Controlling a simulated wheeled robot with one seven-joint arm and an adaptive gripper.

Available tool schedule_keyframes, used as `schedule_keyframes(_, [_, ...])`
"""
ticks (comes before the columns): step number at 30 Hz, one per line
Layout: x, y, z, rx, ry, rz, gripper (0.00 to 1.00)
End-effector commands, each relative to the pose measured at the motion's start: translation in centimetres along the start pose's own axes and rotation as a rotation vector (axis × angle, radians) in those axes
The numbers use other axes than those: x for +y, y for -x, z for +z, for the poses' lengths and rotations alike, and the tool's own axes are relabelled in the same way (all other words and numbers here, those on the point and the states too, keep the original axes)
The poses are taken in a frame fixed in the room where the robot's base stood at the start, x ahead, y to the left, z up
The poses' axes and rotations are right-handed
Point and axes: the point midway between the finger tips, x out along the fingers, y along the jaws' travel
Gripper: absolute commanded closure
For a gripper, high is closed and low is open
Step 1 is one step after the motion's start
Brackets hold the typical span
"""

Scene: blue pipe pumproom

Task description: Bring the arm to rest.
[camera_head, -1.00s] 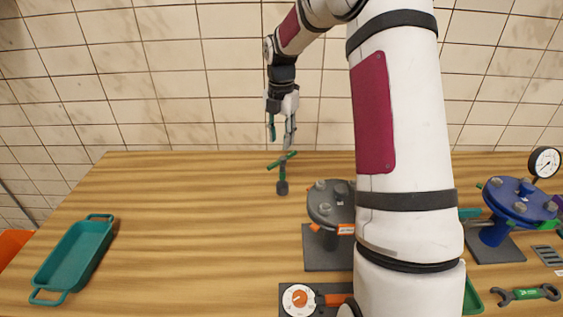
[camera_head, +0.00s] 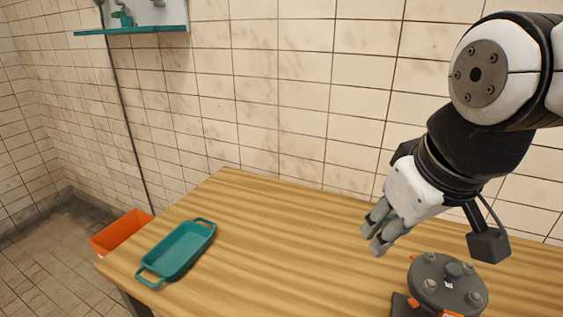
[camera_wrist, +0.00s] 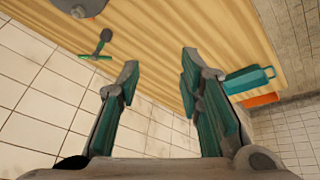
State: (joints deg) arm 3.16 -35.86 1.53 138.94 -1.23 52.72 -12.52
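My gripper (camera_head: 374,240) hangs over the wooden bench in the head view, behind and left of the grey flanged fitting. It points down and to the left, above the bench top. In the wrist view the fingers of my gripper (camera_wrist: 159,66) are spread well apart with nothing between them, and wood and tiled wall show through the gap. My arm comes in from the right edge of the head view. A grey tool with a green crossbar (camera_wrist: 104,43) lies on the bench in the wrist view, apart from the fingers; I cannot see it in the head view.
The wooden bench (camera_head: 290,235) is clear in its middle. A teal tray (camera_head: 180,250) sits at its left end, with an orange bin (camera_head: 121,231) beyond. The grey flanged fitting (camera_head: 447,283) stands at the front right. A teal shelf (camera_head: 135,30) hangs on the tiled wall.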

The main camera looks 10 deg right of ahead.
Motion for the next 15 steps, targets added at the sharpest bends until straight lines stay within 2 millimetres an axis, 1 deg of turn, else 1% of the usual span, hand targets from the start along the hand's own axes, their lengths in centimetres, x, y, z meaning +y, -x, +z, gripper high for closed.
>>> schedule_keyframes(1, [-0.6, 0.2, 0.9, 0.020, -0.055, -0.010, 0.67])
schedule_keyframes(3, [-1.1, 0.3, 1.9, 0.035, -0.126, -0.022, 0.67])
schedule_keyframes(6, [-1.5, 0.3, 2.7, 0.048, -0.187, -0.033, 0.67])
schedule_keyframes(15, [-1.6, 0.3, 2.9, 0.050, -0.209, -0.037, 0.67])
